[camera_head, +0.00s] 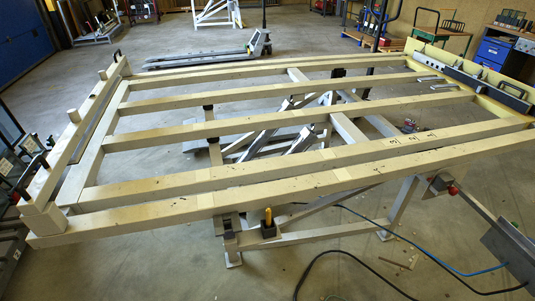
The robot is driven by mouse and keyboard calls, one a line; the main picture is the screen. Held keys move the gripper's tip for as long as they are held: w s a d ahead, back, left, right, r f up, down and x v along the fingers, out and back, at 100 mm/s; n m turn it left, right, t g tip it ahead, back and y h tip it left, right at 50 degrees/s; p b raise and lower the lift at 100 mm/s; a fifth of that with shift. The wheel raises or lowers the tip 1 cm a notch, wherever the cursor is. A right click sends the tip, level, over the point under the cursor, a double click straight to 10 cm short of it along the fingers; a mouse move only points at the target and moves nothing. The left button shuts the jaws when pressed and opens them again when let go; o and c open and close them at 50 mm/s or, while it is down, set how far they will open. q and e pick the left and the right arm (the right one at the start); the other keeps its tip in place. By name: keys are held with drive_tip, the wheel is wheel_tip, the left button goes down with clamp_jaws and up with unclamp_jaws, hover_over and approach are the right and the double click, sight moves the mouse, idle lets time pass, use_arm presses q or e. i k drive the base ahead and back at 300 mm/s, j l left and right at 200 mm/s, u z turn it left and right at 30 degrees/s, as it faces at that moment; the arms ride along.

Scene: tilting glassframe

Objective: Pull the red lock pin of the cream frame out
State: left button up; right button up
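The cream frame (270,190) lies almost flat across the view, with several long slats. A small red knob (453,190), which looks like the red lock pin, shows below the frame's front right side. It sits at a dark block (440,183) near the top of a support leg. Its shaft is too small to make out, so I cannot tell how deep it sits. Neither of my grippers is in view.
A grey box (511,250) on a bar stands right of the red knob. Blue and black cables run over the floor. A yellow-handled item (268,217) sits in a dark holder under the front rail. A pallet truck (205,58), carts and a blue cabinet (492,52) stand behind.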

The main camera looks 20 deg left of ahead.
sight(453, 192)
drive_tip(key=i+l+u, duration=0.35)
drive_tip(key=l+u, duration=0.15)
drive_tip(key=z, duration=1.45)
drive_tip(key=u, duration=1.45)
drive_tip(key=z, duration=1.45)
drive_tip(key=i+l, duration=0.1)
drive_tip(key=i+l+u, duration=0.1)
drive_tip(key=l, duration=0.25)
